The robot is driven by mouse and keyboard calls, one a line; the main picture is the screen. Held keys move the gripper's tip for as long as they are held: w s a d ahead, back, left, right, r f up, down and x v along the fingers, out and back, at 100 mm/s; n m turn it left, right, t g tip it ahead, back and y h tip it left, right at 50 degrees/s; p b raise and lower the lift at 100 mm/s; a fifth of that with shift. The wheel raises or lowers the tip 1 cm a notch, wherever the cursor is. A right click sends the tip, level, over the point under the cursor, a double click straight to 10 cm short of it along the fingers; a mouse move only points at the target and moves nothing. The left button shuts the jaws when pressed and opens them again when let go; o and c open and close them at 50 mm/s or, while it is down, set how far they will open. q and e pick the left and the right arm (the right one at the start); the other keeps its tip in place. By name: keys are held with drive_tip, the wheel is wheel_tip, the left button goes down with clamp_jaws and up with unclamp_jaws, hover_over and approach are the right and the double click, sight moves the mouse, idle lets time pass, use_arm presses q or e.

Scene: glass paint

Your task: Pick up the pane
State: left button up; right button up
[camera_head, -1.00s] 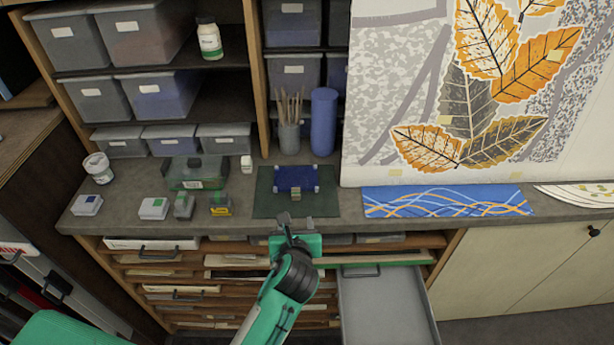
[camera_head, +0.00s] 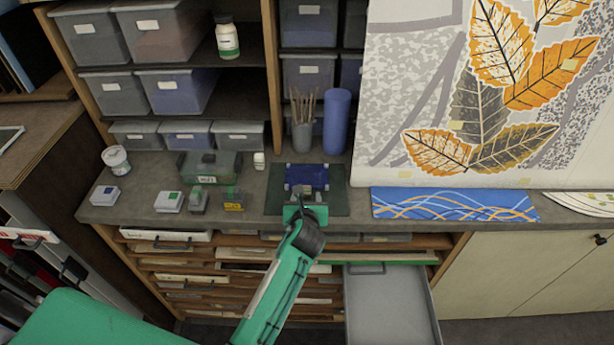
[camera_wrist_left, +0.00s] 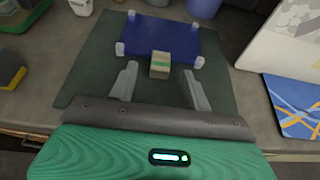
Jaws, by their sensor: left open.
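The pane is a dark blue rectangle with pale blocks at its corners. It lies on a dark green mat (camera_head: 338,204) on the counter; the pane (camera_head: 307,175) shows beyond my gripper in the head view. In the left wrist view the pane (camera_wrist_left: 172,36) is at the top, with a small tan and green block (camera_wrist_left: 161,65) at its near edge. My left gripper (camera_wrist_left: 160,85) is open and empty. Its two fingers point at the pane's near edge, one on each side of the block. In the head view my left gripper (camera_head: 304,200) partly covers the mat and block. My right gripper is not seen.
A pot of brushes (camera_head: 302,135) and a blue cylinder (camera_head: 336,122) stand behind the mat. A green case (camera_head: 209,165) and small boxes are left. A blue patterned strip (camera_head: 455,204) lies right. An open drawer (camera_head: 388,308) juts out below.

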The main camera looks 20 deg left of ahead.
sight(307, 180)
use_arm(q)
drive_tip(key=shift+p+x, duration=0.3)
drive_tip(key=shift+x, duration=1.2)
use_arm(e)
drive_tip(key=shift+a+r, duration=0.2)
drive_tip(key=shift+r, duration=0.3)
use_arm(q)
drive_tip(key=shift+d, duration=0.1)
drive_tip(key=shift+c, duration=0.9)
clamp_jaws()
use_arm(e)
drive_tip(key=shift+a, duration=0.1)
